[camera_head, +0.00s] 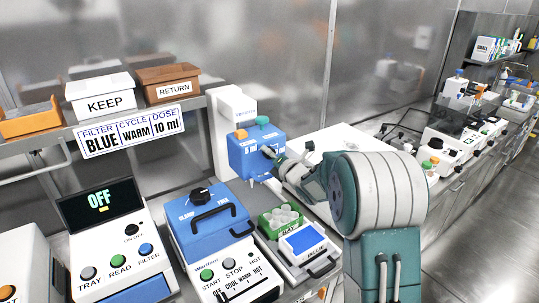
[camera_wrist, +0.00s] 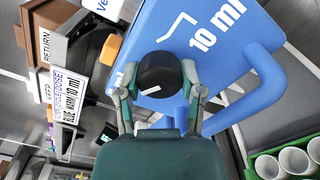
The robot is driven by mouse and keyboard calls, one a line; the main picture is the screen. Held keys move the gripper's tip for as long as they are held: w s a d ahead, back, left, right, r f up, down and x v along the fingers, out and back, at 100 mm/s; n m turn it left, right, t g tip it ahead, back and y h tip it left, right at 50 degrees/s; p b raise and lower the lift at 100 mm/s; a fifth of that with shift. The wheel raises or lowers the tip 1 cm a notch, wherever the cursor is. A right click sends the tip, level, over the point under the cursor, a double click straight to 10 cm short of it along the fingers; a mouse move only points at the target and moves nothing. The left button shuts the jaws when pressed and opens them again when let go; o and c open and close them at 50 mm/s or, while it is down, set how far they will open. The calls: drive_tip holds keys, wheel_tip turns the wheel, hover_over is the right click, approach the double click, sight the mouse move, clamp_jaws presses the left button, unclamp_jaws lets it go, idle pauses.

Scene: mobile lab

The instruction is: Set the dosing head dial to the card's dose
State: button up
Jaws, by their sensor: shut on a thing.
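The blue dosing head (camera_head: 243,160) sits on a white stand at the back, and its front fills the upper wrist view (camera_wrist: 215,65). Its black dial (camera_wrist: 160,72) carries a white mark; I cannot tell exactly which label it points at. A "10 ml" label (camera_wrist: 217,27) is printed right of the dial, and a partly hidden "ml" label is at its left. My gripper (camera_wrist: 157,88) is shut on the dial, one finger on each side; it also reaches the dosing head in the head view (camera_head: 271,153). The card (camera_head: 130,131) reads filter BLUE, cycle WARM, dose 10 ml.
A shelf holds the KEEP bin (camera_head: 104,97) and RETURN bin (camera_head: 168,84). On the bench below are a console with an OFF screen (camera_head: 98,201), a blue-lidded machine (camera_head: 207,222) and a green tray with white cups (camera_head: 283,219). A blue loop handle (camera_wrist: 270,75) is right of the dial.

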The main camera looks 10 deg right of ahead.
drive_tip(key=shift+m, duration=0.3)
drive_tip(key=m, duration=1.1)
drive_tip(key=shift+m, duration=0.4)
drive_tip(key=m, duration=1.1)
drive_tip(key=shift+r+m, duration=0.1)
drive_tip(key=shift+m, duration=0.2)
drive_tip(key=o, duration=1.2)
drive_tip(key=shift+w, duration=0.15)
drive_tip(key=shift+c, duration=0.2)
